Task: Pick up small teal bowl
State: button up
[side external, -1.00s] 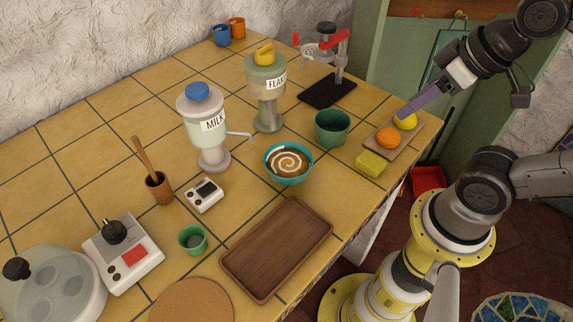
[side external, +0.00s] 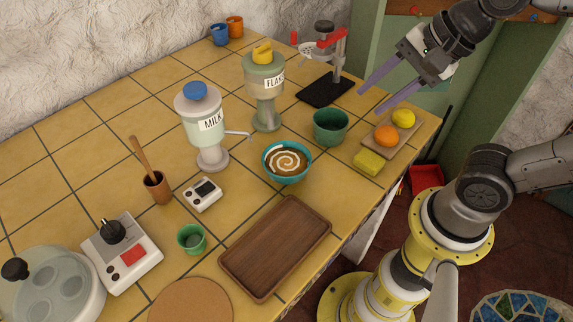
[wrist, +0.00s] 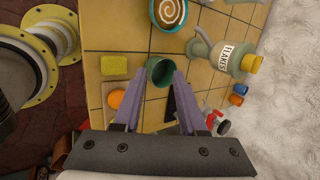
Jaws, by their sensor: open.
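The small teal bowl (side external: 287,175) stands upright on the tiled counter and holds brown contents with a white spiral on top. It also shows at the top edge of the wrist view (wrist: 168,24), partly cut off by the frame. My gripper (side external: 370,102) is open and empty. It is above the far right part of the counter, up and to the right of the bowl and well apart from it. Its two purple fingers (wrist: 160,77) point toward the counter, with a green pot between and beyond their tips in the wrist view.
The dark green pot (side external: 331,127) stands between the bowl and my gripper. A yellow sponge (side external: 368,162) and a board with an orange (side external: 386,136) and a lemon (side external: 403,118) are to the right. The milk dispenser (side external: 208,130) and flakes dispenser (side external: 265,95) stand behind. A wooden tray (side external: 275,248) lies in front.

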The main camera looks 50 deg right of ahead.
jog(key=w+a+f+m+g+y, duration=0.1)
jog(key=w+a+m, duration=0.1)
jog(key=a+m, duration=0.3)
jog(key=g, duration=0.1)
send_over(297, 175)
jog(key=s+d, duration=0.2)
jog(key=shift+n+y, duration=0.3)
notch_tip(297, 175, down, 9)
jog(key=shift+f, duration=0.15)
jog(key=shift+x, duration=2.9)
jog(key=shift+a, duration=0.1)
grip_shut()
